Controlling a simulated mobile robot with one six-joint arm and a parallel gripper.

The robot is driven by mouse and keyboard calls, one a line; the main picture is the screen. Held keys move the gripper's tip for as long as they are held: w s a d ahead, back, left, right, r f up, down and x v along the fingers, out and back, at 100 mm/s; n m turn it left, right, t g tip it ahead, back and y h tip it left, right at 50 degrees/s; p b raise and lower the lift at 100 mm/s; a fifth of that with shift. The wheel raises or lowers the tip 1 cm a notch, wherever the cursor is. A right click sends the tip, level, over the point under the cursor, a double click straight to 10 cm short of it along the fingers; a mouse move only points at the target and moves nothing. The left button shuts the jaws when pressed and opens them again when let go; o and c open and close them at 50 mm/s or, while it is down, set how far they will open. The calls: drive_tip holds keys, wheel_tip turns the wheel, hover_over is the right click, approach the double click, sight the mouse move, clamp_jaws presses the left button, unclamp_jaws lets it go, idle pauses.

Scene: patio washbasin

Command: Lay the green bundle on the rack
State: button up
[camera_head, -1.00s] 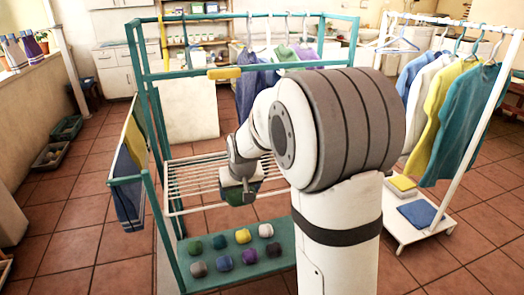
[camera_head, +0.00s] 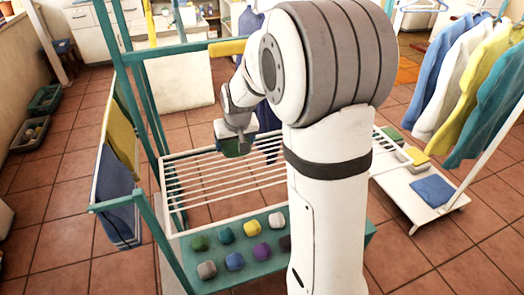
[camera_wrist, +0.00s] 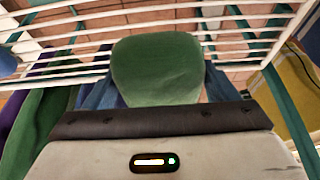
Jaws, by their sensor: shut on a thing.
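My gripper (camera_head: 238,128) is shut on a green bundle (camera_head: 234,147), which hangs below the jaws. The bundle also shows in the wrist view (camera_wrist: 156,72), jutting out past the gripper's dark edge. The rack (camera_head: 176,197) is a white frame of thin bars, and its bars also cross the top of the wrist view (camera_wrist: 225,27). In the head view the bundle overlaps the rack's far edge. I cannot tell whether it touches the bars. No bundle shows on the rack's visible bars.
Below the rack, a teal shelf (camera_head: 226,285) holds several coloured bundles, including another green one (camera_head: 200,243). A teal frame (camera_head: 108,45) surrounds the rack, with cloths (camera_head: 118,205) hanging at left. A white garment stand (camera_head: 420,222) is at right.

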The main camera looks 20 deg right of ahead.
sight(236, 169)
wheel_tip(236, 169, down, 9)
drive_tip(key=shift+a, duration=0.15)
idle(0.4)
drive_tip(key=shift+f+b, duration=0.2)
drive_tip(key=shift+b, duration=0.15)
drive_tip(key=o, duration=1)
drive_tip(key=shift+r, duration=0.1)
